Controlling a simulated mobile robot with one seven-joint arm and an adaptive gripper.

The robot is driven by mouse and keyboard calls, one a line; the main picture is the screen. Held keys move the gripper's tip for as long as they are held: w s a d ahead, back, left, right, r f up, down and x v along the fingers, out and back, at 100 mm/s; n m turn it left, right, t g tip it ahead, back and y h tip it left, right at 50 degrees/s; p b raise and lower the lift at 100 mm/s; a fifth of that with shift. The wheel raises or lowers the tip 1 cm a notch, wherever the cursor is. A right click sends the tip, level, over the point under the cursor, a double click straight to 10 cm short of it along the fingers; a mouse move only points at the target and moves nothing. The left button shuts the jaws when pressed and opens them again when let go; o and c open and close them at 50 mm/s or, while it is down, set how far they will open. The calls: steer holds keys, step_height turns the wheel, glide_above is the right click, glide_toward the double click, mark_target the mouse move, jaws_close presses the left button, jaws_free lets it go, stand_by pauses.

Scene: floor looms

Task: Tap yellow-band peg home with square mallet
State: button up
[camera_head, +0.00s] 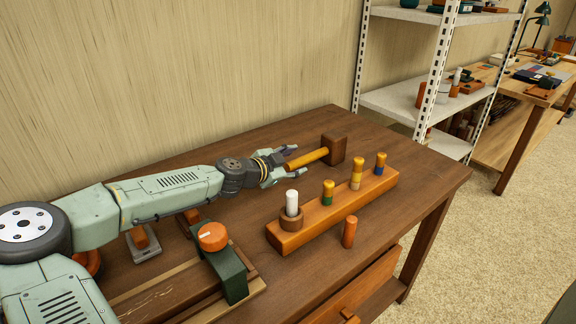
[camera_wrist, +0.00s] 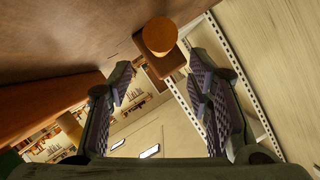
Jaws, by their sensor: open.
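The mallet has a dark brown square head (camera_head: 334,149) at the table's back edge. Its orange handle (camera_head: 308,159) points left toward my gripper (camera_head: 281,165). My gripper is open, with its fingers around or just short of the handle's end; I cannot tell which. In the wrist view the round handle end (camera_wrist: 159,36) shows above and between the spread fingers (camera_wrist: 160,70). The yellow-band peg (camera_head: 356,174) is the middle of three banded pegs in the orange peg block (camera_head: 318,218). It stands upright and taller than its neighbours.
A green-band peg (camera_head: 328,193) and a blue-band peg (camera_head: 380,164) flank it. A white peg (camera_head: 292,203) stands in a brown ring at the block's near left end. A loose orange cylinder (camera_head: 349,232) stands in front. A dark green clamp with orange knob (camera_head: 212,236) is at left.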

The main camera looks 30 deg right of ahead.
mark_target(307, 158)
steer(key=b+x, duration=0.4)
steer(key=x, duration=0.3)
steer(key=shift+d+f, duration=0.1)
steer(key=shift+f, duration=0.15)
steer(key=shift+w+d+b, duration=0.15)
steer(key=shift+d+b, duration=0.25)
steer(key=shift+d, duration=0.05)
jaws_close()
steer(key=shift+r, duration=0.1)
step_height(307, 158, up, 5)
steer(key=p, duration=0.6)
stand_by(0.4)
stand_by(0.4)
